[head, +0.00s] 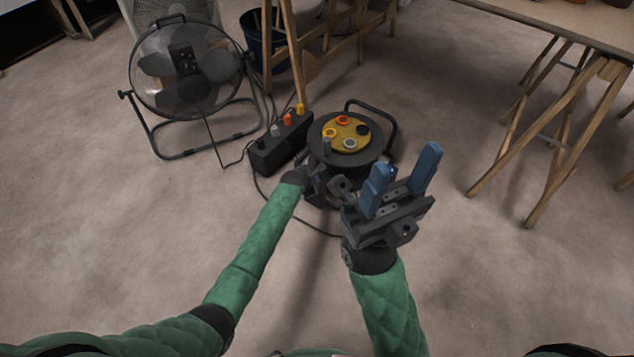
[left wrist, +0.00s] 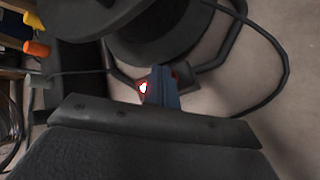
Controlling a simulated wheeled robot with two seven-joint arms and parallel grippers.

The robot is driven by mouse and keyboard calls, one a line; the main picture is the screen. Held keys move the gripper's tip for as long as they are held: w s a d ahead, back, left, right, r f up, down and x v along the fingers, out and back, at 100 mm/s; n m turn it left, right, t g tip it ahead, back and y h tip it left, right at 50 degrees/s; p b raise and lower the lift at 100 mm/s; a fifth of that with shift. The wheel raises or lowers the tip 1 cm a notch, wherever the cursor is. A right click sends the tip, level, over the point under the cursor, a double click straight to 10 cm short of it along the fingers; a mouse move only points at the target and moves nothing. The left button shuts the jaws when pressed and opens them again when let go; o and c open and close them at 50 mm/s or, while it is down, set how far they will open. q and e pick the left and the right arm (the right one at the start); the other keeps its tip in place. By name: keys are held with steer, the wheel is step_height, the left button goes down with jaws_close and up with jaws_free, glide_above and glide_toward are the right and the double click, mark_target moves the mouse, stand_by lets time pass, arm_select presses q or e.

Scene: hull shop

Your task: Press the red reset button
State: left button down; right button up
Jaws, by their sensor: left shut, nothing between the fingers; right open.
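The cable reel (head: 350,158), dark with a yellow face (head: 345,131) carrying several coloured round parts, stands on the floor ahead. It also shows in the left wrist view (left wrist: 165,35). There, a red part with a white patch (left wrist: 143,89), seemingly the reset button, sits low by the reel, partly hidden behind my left fingertips. My left gripper (left wrist: 162,80) is shut and empty, its tips right at the red part; I cannot tell whether they touch. In the head view my left gripper (head: 317,185) is low at the reel's near side, partly hidden. My right gripper (head: 402,172) is open, empty, in front of the reel.
A black power box (head: 280,150) with orange and yellow plugs stands left of the reel. A round fan (head: 185,70) is further left, with cables across the floor. A blue bucket (head: 262,45) and wooden trestles (head: 555,130) stand behind and right. The near floor is clear.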

arm_select(q)
steer(key=shift+f, duration=0.15)
stand_by(0.4)
steer(key=shift+r+p, duration=0.85)
steer(key=shift+p, duration=0.35)
steer(key=shift+r, duration=0.1)
step_height(320, 180, up, 5)
steer(key=p, duration=0.5)
steer(key=shift+p, duration=0.4)
